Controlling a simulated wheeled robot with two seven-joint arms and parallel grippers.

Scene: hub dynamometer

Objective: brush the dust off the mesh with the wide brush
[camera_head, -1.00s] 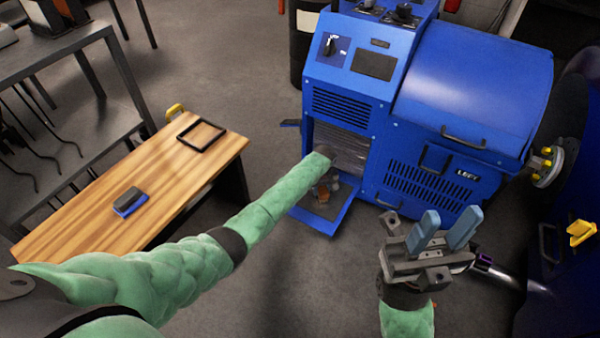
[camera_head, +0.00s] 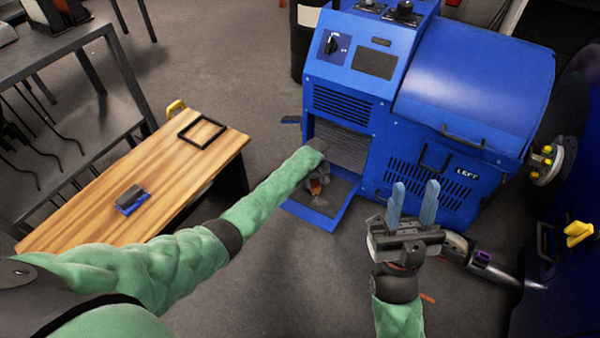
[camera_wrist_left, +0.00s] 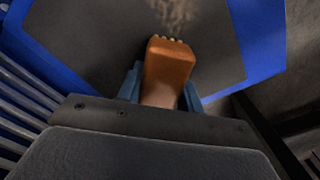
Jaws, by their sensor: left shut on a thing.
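My left gripper (camera_head: 316,184) is shut on a brush with an orange-brown handle (camera_wrist_left: 168,68), its pale bristle tips just showing at the far end in the left wrist view. Beyond the bristles, a patch of light dust (camera_wrist_left: 176,12) lies on a dark grey panel (camera_wrist_left: 90,40) with a blue border. I take this panel to be the mesh; its weave is too fine to tell. In the head view it lies on the lowered blue flap (camera_head: 306,217), partly hidden by my left gripper. Whether the bristles touch it I cannot tell. My right gripper (camera_head: 414,200) is open and empty.
The blue machine (camera_head: 460,90) stands behind the flap, with a grey ribbed opening (camera_head: 342,146) above it. A wooden bench (camera_head: 90,215) at the left bears a blue-and-dark block (camera_head: 132,200) and a black frame (camera_head: 202,131). The floor between bench and machine is clear.

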